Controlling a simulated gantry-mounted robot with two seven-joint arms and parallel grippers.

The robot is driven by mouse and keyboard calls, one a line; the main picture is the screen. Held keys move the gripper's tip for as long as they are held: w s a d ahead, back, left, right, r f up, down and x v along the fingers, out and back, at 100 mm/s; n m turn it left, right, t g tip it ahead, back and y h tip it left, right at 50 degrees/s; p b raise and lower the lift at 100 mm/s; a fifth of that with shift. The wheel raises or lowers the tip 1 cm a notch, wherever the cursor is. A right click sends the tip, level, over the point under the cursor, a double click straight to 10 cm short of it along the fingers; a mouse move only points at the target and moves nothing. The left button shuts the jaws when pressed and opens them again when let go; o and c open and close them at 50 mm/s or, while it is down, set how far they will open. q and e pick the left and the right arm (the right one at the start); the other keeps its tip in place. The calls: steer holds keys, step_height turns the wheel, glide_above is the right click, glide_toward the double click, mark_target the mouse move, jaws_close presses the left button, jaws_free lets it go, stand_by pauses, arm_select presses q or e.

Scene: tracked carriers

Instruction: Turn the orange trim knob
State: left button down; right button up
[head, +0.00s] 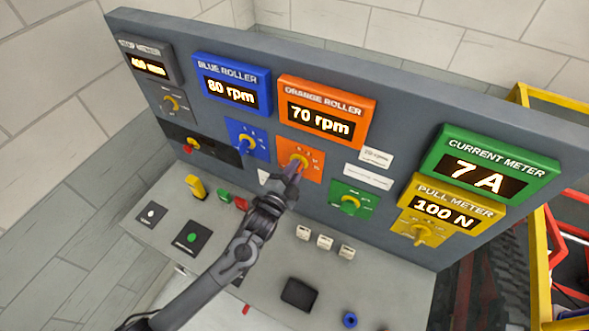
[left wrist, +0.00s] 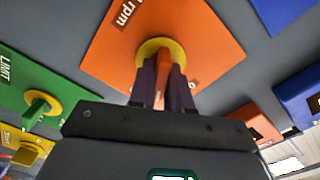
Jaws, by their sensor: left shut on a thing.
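The orange trim knob sits on an orange plate (head: 312,176) below the orange roller display (head: 326,112), which reads 70 rpm. In the head view the knob's yellow base (head: 297,160) shows behind my left gripper (head: 295,170). In the left wrist view the knob's orange grip (left wrist: 164,74) stands between the two dark fingers of my left gripper (left wrist: 165,72), in front of its round yellow base (left wrist: 152,48). The left gripper is shut on the knob. The fingers hide part of the knob and its scale. My right gripper is not in view.
The blue knob (head: 245,143) is close on the left, and the green plate's knob (head: 350,204) is to the right. A desk (head: 270,262) with buttons, small white blocks (head: 325,242) and a dark pad (head: 299,293) lies below. A yellow frame (head: 540,262) stands at right.

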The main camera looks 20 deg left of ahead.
arm_select(q)
steer(key=c, duration=1.2)
jaws_free()
steer(key=shift+o, duration=0.2)
steer(key=s+a+b, duration=0.1)
steer(key=s+b, duration=0.1)
steer(key=s, duration=0.8)
steer(key=shift+s, duration=0.4)
steer(key=shift+a, duration=0.1)
